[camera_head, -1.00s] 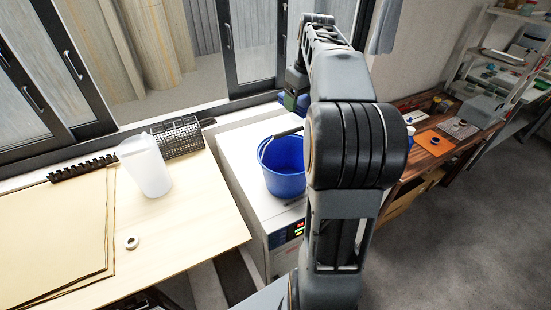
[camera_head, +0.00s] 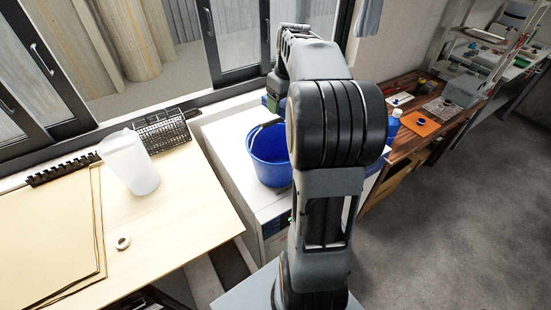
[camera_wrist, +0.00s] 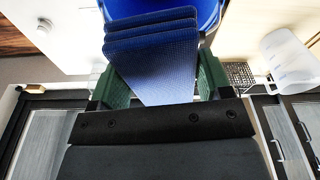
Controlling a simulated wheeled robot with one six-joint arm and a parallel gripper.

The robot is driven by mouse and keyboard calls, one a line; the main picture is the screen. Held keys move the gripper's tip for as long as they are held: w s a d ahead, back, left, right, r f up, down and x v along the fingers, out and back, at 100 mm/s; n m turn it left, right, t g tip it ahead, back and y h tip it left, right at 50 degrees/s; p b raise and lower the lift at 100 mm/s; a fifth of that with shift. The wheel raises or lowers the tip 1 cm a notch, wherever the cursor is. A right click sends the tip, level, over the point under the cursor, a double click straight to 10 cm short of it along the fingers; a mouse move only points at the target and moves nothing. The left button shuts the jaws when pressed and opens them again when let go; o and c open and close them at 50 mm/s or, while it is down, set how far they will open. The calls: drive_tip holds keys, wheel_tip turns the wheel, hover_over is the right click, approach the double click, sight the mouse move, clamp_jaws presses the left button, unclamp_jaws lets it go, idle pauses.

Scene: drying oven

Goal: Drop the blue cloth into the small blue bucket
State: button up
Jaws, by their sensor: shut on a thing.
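The small blue bucket (camera_head: 269,168) stands upright on the white oven top, partly covered by my arm in the head view. Its blue rim and wall (camera_wrist: 148,9) also show at the top of the wrist view. My gripper (camera_wrist: 157,78) has green fingers on both sides of the folded blue cloth (camera_wrist: 153,50) and is shut on it. The cloth hangs in layers out past the fingertips and overlaps the bucket in the wrist view. The gap between cloth and bucket is hard to judge. In the head view my arm hides most of the gripper and cloth.
A blue bottle (camera_head: 393,128) stands right of my arm near a wooden bench (camera_head: 405,150). Windows line the back.

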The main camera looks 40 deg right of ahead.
drive_tip(key=o, duration=0.9)
drive_tip(key=shift+o, duration=0.2)
wheel_tip(320, 180, up, 14)
drive_tip(key=s, duration=0.2)
drive_tip(key=shift+f+b, duration=0.25)
drive_tip(key=shift+b, duration=0.05)
drive_tip(key=shift+d, duration=0.1)
